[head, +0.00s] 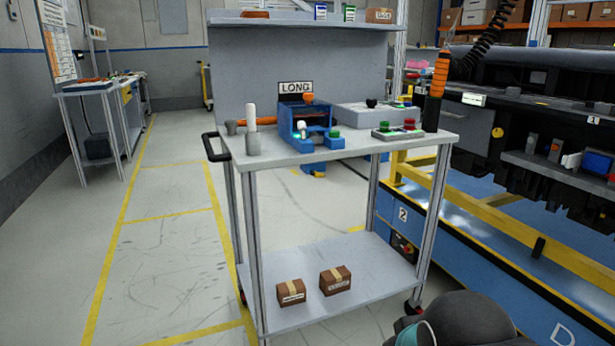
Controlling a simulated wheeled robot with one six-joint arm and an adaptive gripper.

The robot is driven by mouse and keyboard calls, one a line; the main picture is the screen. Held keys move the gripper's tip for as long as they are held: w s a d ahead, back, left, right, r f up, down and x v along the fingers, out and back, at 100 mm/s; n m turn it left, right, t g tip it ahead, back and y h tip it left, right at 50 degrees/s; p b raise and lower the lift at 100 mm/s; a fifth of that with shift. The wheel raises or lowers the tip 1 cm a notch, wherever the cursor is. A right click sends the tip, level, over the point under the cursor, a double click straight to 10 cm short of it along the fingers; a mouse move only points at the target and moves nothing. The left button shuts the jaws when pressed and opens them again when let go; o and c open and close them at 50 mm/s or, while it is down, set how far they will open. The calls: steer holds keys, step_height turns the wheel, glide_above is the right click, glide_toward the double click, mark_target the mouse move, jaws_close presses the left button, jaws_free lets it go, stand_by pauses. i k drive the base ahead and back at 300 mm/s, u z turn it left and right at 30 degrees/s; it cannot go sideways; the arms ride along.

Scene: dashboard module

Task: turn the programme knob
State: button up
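A blue device (305,122) stands on the top of the grey cart. A sign reading "LONG" (296,87) stands at its back. A small orange knob-like part (308,98) shows just below the sign's right end. A black knob (371,103) sits on a low grey box (362,119) to the right. I cannot tell for certain which of these is the programme knob, and any pointer mark is too small to read. My gripper is not in view. A dark rounded part at the bottom right looks like my arm.
The cart top (280,160) also holds a white upright cylinder (252,118), an orange-handled tool (257,122) and a red-and-green button box (398,131). An orange-black driver (437,88) stands at the right edge under a coiled cord. Two cartons (335,281) lie below.

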mark_target(371, 102)
steer(key=u, duration=0.2)
steer(key=k, duration=0.35)
steer(key=z, duration=0.95)
steer(key=i, duration=0.85)
steer(key=z, duration=0.15)
